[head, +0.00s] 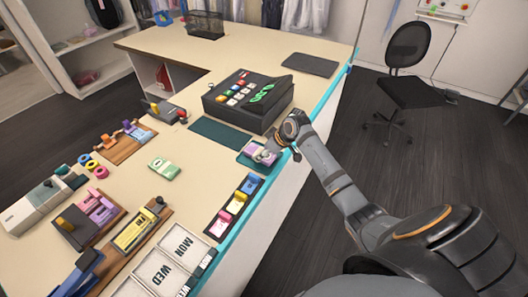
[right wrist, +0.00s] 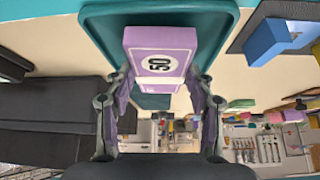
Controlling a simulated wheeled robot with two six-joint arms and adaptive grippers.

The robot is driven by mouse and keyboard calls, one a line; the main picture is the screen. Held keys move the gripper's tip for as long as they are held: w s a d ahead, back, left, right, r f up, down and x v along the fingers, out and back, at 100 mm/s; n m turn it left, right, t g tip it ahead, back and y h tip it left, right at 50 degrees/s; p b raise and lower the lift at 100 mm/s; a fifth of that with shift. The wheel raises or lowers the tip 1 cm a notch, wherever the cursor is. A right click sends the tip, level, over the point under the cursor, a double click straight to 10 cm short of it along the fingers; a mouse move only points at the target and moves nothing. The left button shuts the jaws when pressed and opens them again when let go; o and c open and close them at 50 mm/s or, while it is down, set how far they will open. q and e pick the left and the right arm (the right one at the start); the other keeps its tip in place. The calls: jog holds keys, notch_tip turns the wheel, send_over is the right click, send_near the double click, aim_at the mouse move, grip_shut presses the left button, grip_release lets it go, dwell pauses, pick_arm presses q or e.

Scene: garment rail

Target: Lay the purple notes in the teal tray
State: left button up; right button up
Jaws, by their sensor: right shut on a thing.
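The purple notes (right wrist: 160,42), a lilac block marked 50, are between the fingers of my right gripper (right wrist: 160,88) in the right wrist view. In the head view the purple notes (head: 263,156) show small under my right gripper (head: 271,154). The teal tray (head: 243,157) sits near the counter's right edge, and its bare floor (right wrist: 104,22) shows around the notes in the right wrist view. The notes are over the tray; I cannot tell whether they touch its floor. My left gripper is not in view.
A black cash register (head: 247,100) stands behind the tray, with a flat teal mat (head: 219,135) to the tray's left. A dark holder of coloured blocks (head: 236,207) lies in front. Green notes (head: 164,168) lie on the open middle of the counter.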

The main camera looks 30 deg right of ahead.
jog(key=shift+f+p, duration=0.15)
jog(key=shift+p, duration=0.15)
dwell(0.6)
jog(key=o, duration=1.2)
jog(key=o, duration=0.4)
jog(key=shift+o, duration=0.2)
jog(key=shift+r+p, duration=2.45)
jog(key=shift+p, duration=0.05)
